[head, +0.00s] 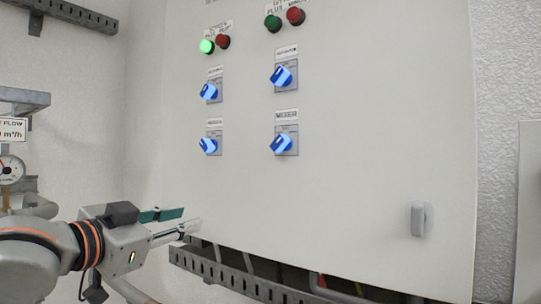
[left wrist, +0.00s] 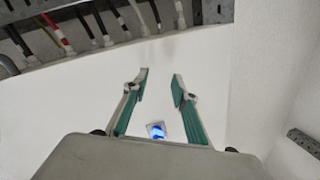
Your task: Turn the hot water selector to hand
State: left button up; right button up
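Several blue selector knobs sit on the white cabinet front in the head view: upper left (head: 210,91), upper right (head: 282,76), lower left (head: 208,145) and lower right (head: 281,143). Their labels are too small to read, so I cannot tell which is the hot water selector. My left gripper (head: 190,218) is below and left of the knobs, open and empty, apart from them. In the left wrist view its fingers (left wrist: 161,77) stand apart, with one blue knob (left wrist: 158,131) visible between them. My right gripper is not in view.
The cabinet (head: 340,180) has a lit green lamp (head: 206,46), red and dark green buttons above the knobs, and a grey handle (head: 421,219) at lower right. A perforated cable tray (head: 235,278) runs below. A gauge (head: 11,170) is at far left.

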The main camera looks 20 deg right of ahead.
pick_arm(q)
jog(key=s+d+r+m+g+h, duration=0.15)
jog(key=s+r, duration=0.25)
jog(key=r, duration=0.4)
jog(key=s+d+r+m+h, duration=0.1)
jog(key=s+d+r+m, duration=0.15)
jog(key=s+r, duration=0.4)
jog(key=m, duration=0.2)
send_near(276, 75)
jog(key=shift+g, duration=0.35)
jog(key=p+x, duration=0.2)
jog(key=x, duration=0.6)
jog(key=shift+w+d+r, duration=0.15)
jog(key=shift+w, duration=0.15)
grip_shut()
